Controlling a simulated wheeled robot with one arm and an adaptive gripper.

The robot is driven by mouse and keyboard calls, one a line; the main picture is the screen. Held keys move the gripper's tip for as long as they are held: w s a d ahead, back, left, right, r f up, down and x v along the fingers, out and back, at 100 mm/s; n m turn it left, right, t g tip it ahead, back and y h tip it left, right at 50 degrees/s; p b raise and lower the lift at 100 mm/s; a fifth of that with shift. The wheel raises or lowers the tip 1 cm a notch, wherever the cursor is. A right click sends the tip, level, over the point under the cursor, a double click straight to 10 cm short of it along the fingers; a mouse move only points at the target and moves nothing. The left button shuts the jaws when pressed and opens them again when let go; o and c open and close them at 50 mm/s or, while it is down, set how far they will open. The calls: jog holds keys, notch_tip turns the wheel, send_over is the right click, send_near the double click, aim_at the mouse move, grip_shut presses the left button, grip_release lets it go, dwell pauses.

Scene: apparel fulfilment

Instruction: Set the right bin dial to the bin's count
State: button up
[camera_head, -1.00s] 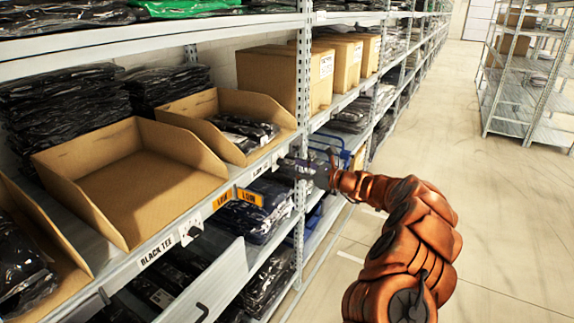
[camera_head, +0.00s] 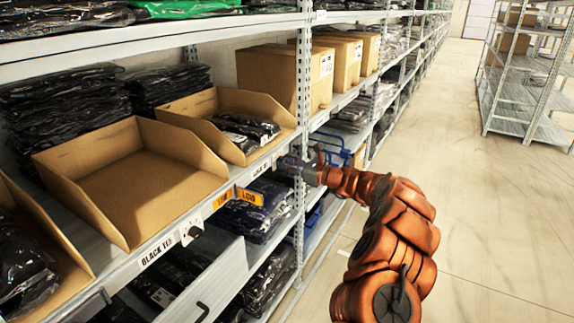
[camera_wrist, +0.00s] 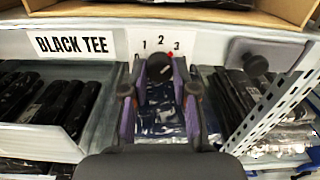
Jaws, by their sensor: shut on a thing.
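The right bin (camera_head: 278,109) is an open cardboard tray on the middle shelf with a small stack of black bagged garments (camera_head: 246,128) in it; I cannot count the layers surely. Its dial (camera_wrist: 158,66) is a round black knob on a white plate marked 1, 2, 3, under the bin and right of a BLACK TEE label (camera_wrist: 72,44). The dial's red mark points up and right, toward the 3. My gripper (camera_wrist: 159,70) is shut on the dial, a finger on either side. In the head view my gripper (camera_head: 288,165) is at the shelf rail and hides this dial.
A perforated rack post (camera_head: 302,100) stands close to my gripper. The aisle floor (camera_head: 500,210) is clear.

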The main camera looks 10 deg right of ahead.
grip_shut()
jog(key=shift+f+n+b, duration=0.2)
jog(key=shift+n+b, duration=0.2)
jog(key=shift+b, duration=0.25)
jog(key=n+b, duration=0.7)
jog(key=b, duration=0.3)
jog(key=n+b, duration=0.8)
jog(key=b, duration=0.1)
jog(key=shift+w+r+b, duration=0.1)
jog(key=shift+r+b, duration=0.1)
jog(key=shift+b, duration=0.15)
